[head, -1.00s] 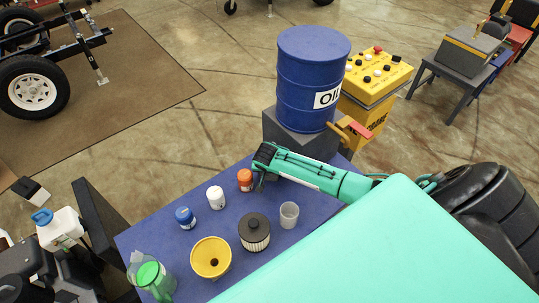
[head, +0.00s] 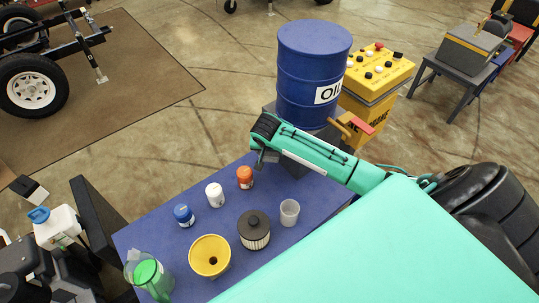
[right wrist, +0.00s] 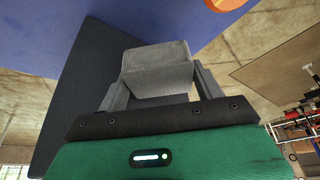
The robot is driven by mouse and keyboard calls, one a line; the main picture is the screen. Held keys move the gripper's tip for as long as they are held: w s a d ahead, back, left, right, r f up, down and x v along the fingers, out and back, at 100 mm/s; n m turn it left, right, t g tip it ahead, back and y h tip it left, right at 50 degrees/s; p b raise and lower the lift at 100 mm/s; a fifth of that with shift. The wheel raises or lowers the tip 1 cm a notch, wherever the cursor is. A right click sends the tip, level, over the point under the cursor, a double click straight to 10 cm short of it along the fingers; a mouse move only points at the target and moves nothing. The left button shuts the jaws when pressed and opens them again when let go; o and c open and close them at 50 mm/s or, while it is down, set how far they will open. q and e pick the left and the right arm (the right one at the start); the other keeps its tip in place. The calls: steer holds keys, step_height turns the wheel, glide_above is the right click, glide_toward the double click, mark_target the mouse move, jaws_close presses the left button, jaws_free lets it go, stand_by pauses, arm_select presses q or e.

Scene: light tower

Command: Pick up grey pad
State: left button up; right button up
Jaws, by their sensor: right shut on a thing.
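The grey pad (right wrist: 155,68) is a light grey block in the right wrist view, held between the two fingers of my right gripper (right wrist: 158,88). In the head view my right gripper (head: 259,160) is over the far edge of the blue table (head: 170,255), close to the orange-capped bottle (head: 245,178). The pad is hardly visible there, hidden by the arm. My left gripper is not in view.
On the table stand a white bottle (head: 215,195), a blue jar (head: 184,215), a yellow funnel (head: 210,257), a black-topped filter (head: 254,230), a clear cup (head: 289,212) and a green jug (head: 150,275). A blue oil barrel (head: 312,75) stands just behind my right arm.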

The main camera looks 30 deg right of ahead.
step_height(320, 180, up, 18)
steer(key=b, duration=0.3)
steer(key=shift+f, duration=0.1)
